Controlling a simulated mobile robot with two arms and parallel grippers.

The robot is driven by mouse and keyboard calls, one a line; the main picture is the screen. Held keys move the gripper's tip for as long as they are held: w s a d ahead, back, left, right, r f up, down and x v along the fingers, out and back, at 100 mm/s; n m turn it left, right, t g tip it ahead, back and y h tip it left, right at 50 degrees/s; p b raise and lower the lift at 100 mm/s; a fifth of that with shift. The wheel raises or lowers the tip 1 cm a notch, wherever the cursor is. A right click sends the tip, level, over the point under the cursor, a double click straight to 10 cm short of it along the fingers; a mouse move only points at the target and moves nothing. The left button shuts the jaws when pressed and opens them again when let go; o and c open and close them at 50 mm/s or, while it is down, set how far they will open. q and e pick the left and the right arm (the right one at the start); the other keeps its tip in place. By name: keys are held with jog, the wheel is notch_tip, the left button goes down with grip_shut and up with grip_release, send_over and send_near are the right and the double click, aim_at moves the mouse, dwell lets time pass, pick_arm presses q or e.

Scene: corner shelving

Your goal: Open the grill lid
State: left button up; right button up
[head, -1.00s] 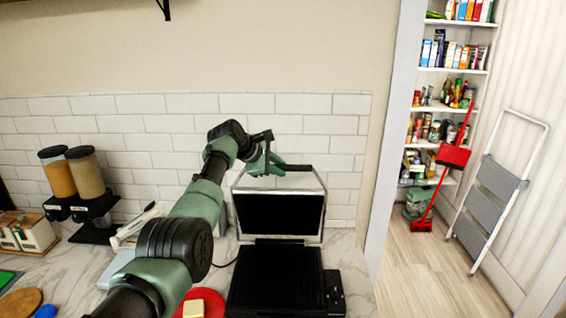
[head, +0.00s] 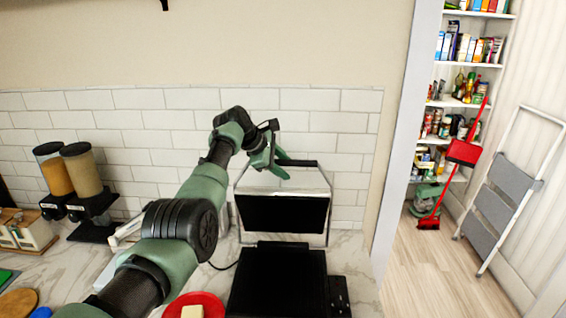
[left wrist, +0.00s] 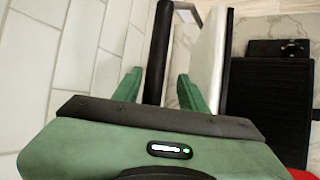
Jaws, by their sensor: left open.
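The grill's black lower plate (head: 278,280) sits on the marble counter. Its lid (head: 283,214) stands raised at the back, with a dark inner plate in a metal frame. The lid handle (head: 303,164) is a dark bar at the top of the frame. My left gripper (head: 280,164) is open at the left end of this handle. In the left wrist view, the dark handle bar (left wrist: 157,50) lies between the green fingers of my left gripper (left wrist: 160,90), nearer the left one. The pale lid edge (left wrist: 208,55) is to the right. My right gripper is not in view.
A red plate (head: 207,298) with a pale yellow block is left of the grill. Two dispensers (head: 82,170) stand further left by the tiled wall (head: 150,125). A doorway on the right shows shelves (head: 470,70), a red broom and a step ladder (head: 505,190).

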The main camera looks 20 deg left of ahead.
pick_arm(q)
jog(key=shift+w+a+r, duration=0.1)
jog(key=shift+w+r, duration=0.05)
jog(key=shift+w, duration=0.15)
jog(key=shift+r, duration=0.1)
jog(key=b+v, duration=0.4)
jog(key=v, duration=0.2)
jog(key=shift+s+a+r, duration=0.15)
jog(key=shift+s+a, duration=0.1)
jog(key=shift+s, duration=0.1)
jog(key=shift+s+r, duration=0.25)
jog(key=shift+r, duration=0.1)
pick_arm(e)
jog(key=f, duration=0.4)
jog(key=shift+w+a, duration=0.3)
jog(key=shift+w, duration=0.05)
pick_arm(q)
jog(key=shift+a+f, duration=0.1)
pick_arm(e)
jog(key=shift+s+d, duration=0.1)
